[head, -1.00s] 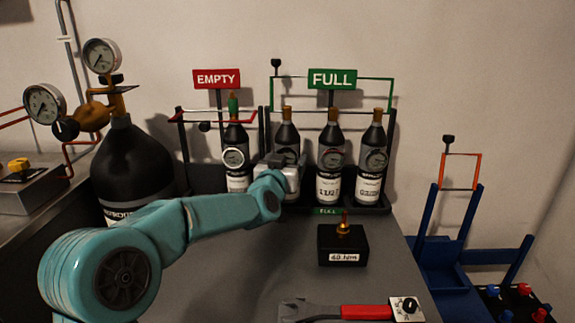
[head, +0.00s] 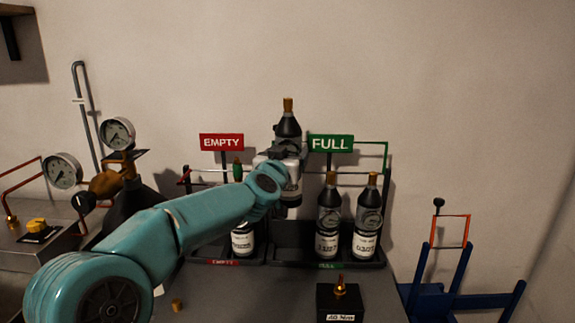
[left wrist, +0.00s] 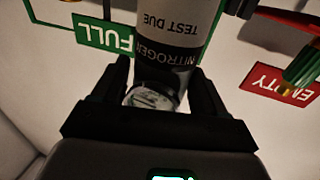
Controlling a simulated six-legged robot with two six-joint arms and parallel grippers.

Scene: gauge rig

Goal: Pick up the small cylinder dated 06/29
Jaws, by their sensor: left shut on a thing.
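My left gripper (head: 281,168) is shut on a small dark cylinder (head: 289,126) with a brass top and holds it upright, raised above the rack. In the left wrist view the cylinder (left wrist: 168,45) sits between the fingers (left wrist: 160,92); its label reads NITROGEN and TEST DUE upside down, and the date is out of view. Two similar cylinders (head: 328,220) (head: 367,222) stand in the rack under the green FULL sign (head: 330,143). Their date labels are too small to read surely. My right gripper is not in view.
One cylinder (head: 242,240) stands under the red EMPTY sign (head: 221,142), partly behind my arm. A black block with a brass fitting (head: 339,303) is on the bench in front. Gauges (head: 117,134) are at the left. A blue stand (head: 460,298) is at the right.

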